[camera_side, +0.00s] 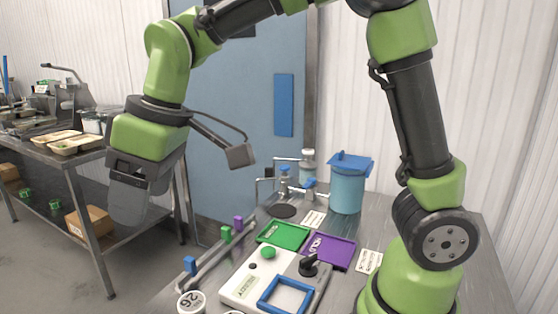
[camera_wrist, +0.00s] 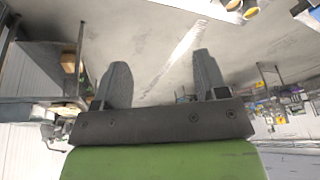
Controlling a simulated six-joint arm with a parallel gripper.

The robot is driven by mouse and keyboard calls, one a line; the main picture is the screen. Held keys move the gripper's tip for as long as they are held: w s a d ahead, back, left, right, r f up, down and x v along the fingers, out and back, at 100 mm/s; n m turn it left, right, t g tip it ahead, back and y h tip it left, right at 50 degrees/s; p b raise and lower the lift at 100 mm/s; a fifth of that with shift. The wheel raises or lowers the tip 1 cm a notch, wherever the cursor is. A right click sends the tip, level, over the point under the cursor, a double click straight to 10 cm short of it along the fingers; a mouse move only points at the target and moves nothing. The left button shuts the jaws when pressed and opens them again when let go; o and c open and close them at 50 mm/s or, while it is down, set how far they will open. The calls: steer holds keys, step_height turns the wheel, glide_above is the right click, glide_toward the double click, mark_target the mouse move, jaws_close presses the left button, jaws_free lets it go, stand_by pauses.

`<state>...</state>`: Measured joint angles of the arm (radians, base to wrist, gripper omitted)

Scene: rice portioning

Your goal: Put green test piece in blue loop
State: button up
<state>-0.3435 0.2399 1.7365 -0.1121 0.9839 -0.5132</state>
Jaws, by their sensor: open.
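In the side view, a small green block (camera_side: 226,233), which looks like the green test piece, sits on a grey rail between a blue block and a purple block. The blue loop (camera_side: 295,282) is a square blue frame on the white panel at the front of the table. My gripper (camera_side: 128,212) hangs in the air to the left of the table, above and left of the rail, well apart from both. In the wrist view my gripper (camera_wrist: 162,78) has its two fingers spread with nothing between them. Neither block nor loop can be made out in the wrist view.
The rail also holds a blue block (camera_side: 190,264) and a purple block (camera_side: 238,221). A green tray (camera_side: 284,245) and a purple tray (camera_side: 350,259) lie behind the panel (camera_side: 239,288). A lidded blue container (camera_side: 347,190) stands behind. A side bench (camera_side: 60,157) is at left.

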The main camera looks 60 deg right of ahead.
steer(key=s+d+r+m+t, duration=0.2)
steer(key=s+d+r+m, duration=0.2)
steer(key=s+d, duration=0.3)
steer(key=shift+s+d+r+m, duration=0.15)
steer(key=shift+s+r+m, duration=0.15)
steer(key=shift+s+m, duration=0.5)
steer(key=shift+o, duration=0.2)
steer(key=s+d+f+m+t, duration=0.1)
steer(key=s+d+m+t, duration=0.1)
steer(key=s, duration=0.5)
steer(key=shift+s+d+f+m+h, duration=0.25)
steer(key=shift+d+m, duration=0.2)
steer(key=shift+m, duration=0.55)
steer(key=shift+o, duration=0.2)
steer(key=shift+s, duration=0.2)
